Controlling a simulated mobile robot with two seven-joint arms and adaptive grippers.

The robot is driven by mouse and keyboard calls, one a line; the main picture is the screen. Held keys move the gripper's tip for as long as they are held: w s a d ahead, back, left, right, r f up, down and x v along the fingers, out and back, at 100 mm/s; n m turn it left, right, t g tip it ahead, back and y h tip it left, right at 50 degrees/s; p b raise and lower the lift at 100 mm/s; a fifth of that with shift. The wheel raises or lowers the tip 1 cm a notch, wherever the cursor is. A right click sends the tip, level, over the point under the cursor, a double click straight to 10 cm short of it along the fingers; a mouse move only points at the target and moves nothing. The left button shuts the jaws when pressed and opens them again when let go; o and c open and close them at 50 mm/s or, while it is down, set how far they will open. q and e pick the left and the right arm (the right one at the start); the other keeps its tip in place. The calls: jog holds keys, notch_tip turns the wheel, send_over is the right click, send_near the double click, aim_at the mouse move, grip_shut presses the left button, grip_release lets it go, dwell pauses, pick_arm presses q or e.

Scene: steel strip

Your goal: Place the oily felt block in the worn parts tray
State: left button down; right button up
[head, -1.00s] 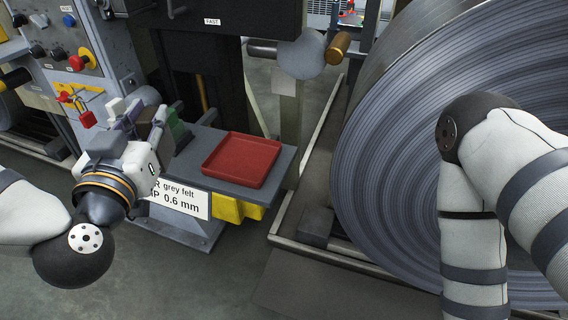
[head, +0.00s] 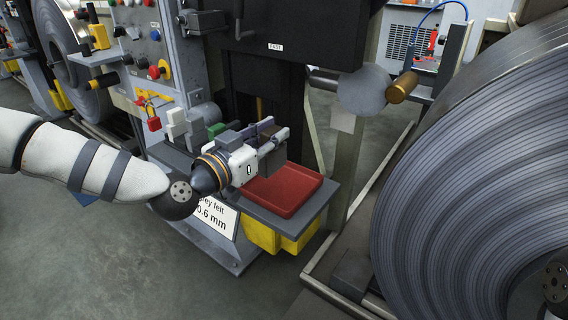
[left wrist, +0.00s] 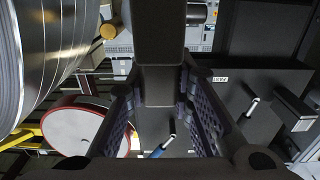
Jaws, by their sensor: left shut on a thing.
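The red worn parts tray (head: 300,190) lies on a grey shelf beside the machine, and its visible floor is bare. My left gripper (head: 272,142) is at the tray's back left side, shut on the dark brown oily felt block (head: 271,164). The block appears to be above the tray's left part; I cannot tell the exact height or whether it touches. In the left wrist view the dark block (left wrist: 160,50) shows between the two fingers (left wrist: 163,112). The gripper hides part of the tray. My right gripper is not in view.
A grey shelf (head: 320,203) carries the tray, with white blocks (head: 185,125) and a green block (head: 215,130) behind the gripper. Yellow bins (head: 278,235) sit under it. A large steel coil (head: 470,170) fills the right side. A control panel (head: 155,45) stands behind.

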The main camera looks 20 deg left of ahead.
aim_at(280, 156)
pick_arm(q)
jog(key=w+f, duration=0.2)
jog(key=f, duration=0.1)
jog(key=shift+w+d+f+b, duration=0.25)
jog(key=shift+w+d+b, duration=0.1)
jog(key=f, duration=0.2)
jog(key=f+b, duration=0.1)
jog(key=shift+w+f, duration=0.25)
jog(key=shift+f, duration=0.1)
jog(key=shift+r, duration=0.2)
jog(key=shift+f, duration=0.1)
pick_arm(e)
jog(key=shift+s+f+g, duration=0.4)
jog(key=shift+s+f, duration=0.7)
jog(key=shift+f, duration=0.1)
pick_arm(q)
jog(key=c, duration=1.4)
grip_release()
